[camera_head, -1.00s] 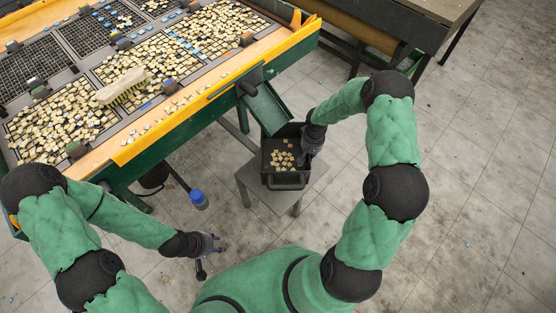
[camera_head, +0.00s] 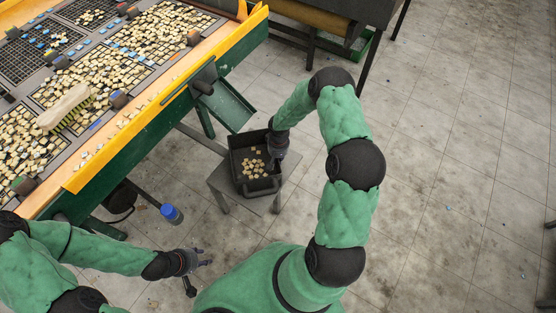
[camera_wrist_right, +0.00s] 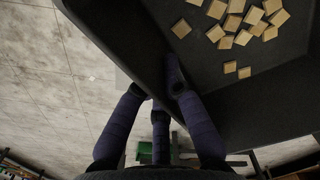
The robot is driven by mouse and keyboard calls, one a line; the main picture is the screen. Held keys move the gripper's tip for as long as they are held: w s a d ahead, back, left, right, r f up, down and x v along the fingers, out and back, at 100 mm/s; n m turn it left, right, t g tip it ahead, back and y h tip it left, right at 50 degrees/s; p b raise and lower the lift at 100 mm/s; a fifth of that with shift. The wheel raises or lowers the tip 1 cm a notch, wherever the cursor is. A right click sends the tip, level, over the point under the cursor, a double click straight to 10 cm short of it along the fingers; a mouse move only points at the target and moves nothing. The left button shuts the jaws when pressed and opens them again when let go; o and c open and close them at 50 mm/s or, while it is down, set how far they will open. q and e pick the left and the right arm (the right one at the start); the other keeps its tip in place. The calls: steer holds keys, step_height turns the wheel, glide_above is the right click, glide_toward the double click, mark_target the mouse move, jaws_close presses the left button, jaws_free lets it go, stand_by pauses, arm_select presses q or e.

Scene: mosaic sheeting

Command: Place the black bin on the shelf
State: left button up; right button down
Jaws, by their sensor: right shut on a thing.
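The black bin (camera_head: 262,187) stands upright in the head view on a small grey stand (camera_head: 222,186), with several beige tiles (camera_head: 254,166) inside. My right gripper (camera_head: 278,150) is at its right side wall, shut on it. In the right wrist view the fingers (camera_wrist_right: 160,95) straddle the wall of the bin (camera_wrist_right: 240,108), with tiles lying on its floor. My left gripper (camera_head: 200,262) is open and empty, low above the floor at the bottom of the head view. I cannot pick out a shelf in these views.
A green-framed sorting table (camera_head: 150,140) with tile-filled grids and a brush (camera_head: 64,108) is at upper left. Its green chute (camera_head: 228,104) ends close to the bin. A dark bench (camera_head: 345,12) is at the top. Floor at right is clear.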

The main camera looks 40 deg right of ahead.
steer(key=shift+r, duration=0.15)
steer(key=c, duration=1.7)
jaws_free()
steer(key=shift+c, duration=0.2)
steer(key=o, duration=0.4)
